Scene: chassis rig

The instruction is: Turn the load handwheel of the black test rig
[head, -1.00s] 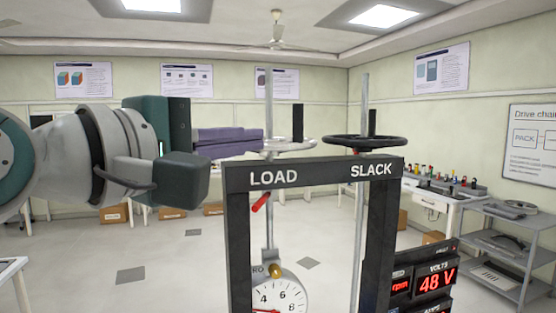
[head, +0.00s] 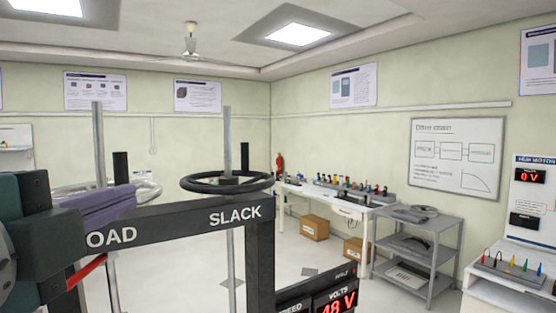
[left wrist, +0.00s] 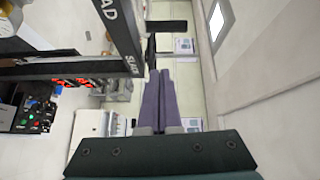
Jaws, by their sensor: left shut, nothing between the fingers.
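The black test rig's top beam (head: 180,224) carries the words LOAD and SLACK; my left arm hides the L. The black SLACK handwheel (head: 227,182) is to the right. My right gripper is not in view.
Two upright metal rods (head: 99,150) rise through the handwheels. A red lever (head: 87,271) is below the beam at left. A voltage display (head: 336,302) is at the lower right of the rig. A grey shelf cart (head: 419,252) and a bench (head: 335,205) stand farther back.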

